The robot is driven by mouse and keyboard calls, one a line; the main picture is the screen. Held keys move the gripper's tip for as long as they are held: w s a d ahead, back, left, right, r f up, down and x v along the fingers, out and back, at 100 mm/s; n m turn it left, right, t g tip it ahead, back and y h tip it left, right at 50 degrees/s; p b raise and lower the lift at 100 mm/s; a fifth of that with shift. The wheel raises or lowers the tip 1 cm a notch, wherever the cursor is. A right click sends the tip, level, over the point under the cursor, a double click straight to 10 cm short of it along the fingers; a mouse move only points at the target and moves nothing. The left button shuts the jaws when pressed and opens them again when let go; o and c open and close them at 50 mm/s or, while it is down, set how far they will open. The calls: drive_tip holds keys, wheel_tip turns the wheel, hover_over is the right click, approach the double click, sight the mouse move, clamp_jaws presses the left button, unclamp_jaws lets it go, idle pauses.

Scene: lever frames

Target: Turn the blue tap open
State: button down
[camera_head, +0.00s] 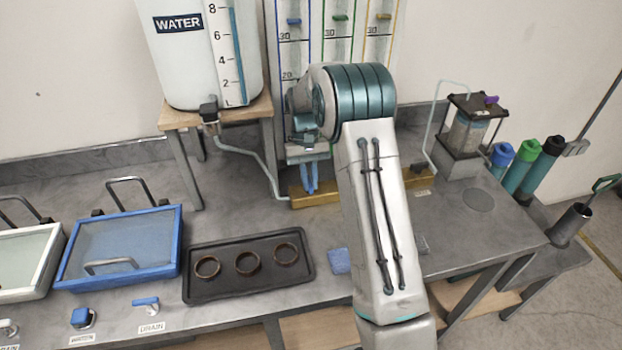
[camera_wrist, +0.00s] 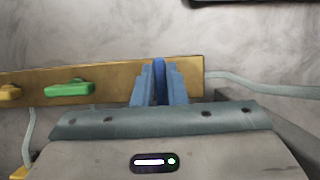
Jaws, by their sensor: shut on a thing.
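The blue tap (camera_wrist: 159,68) shows in the wrist view at one end of a brass bar (camera_wrist: 112,84). Its handle stands between the two blue fingers of my gripper (camera_head: 310,188), which is shut on it. The handle points across the bar, while the green tap handle (camera_wrist: 70,87) beside it lies along the bar. In the head view my gripper reaches down to the left end of the brass bar (camera_head: 297,199). There the fingers hide the blue tap, and my arm hides the middle of the bar.
A yellow tap (camera_wrist: 9,93) sits farther along the bar. A hose (camera_head: 250,152) runs from the water tank (camera_head: 183,65) to the bar. A black tray with rings (camera_head: 215,289), a blue-framed lid (camera_head: 112,270) and a pump unit (camera_head: 462,145) stand on the bench.

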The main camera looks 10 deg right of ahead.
sight(311, 187)
idle(0.4)
drive_tip(key=c, duration=1.5)
unclamp_jaws()
drive_tip(key=shift+o, duration=0.2)
drive_tip(key=shift+r, duration=0.1)
drive_tip(key=shift+r, duration=0.3)
wheel_tip(311, 187, up, 3)
drive_tip(key=shift+w+f+b, duration=0.1)
drive_tip(key=shift+b, duration=0.5)
drive_tip(key=s+d+r+b, duration=0.2)
drive_tip(key=s+d+r, duration=0.4)
drive_tip(key=d, duration=0.4)
drive_tip(key=shift+r, duration=0.75)
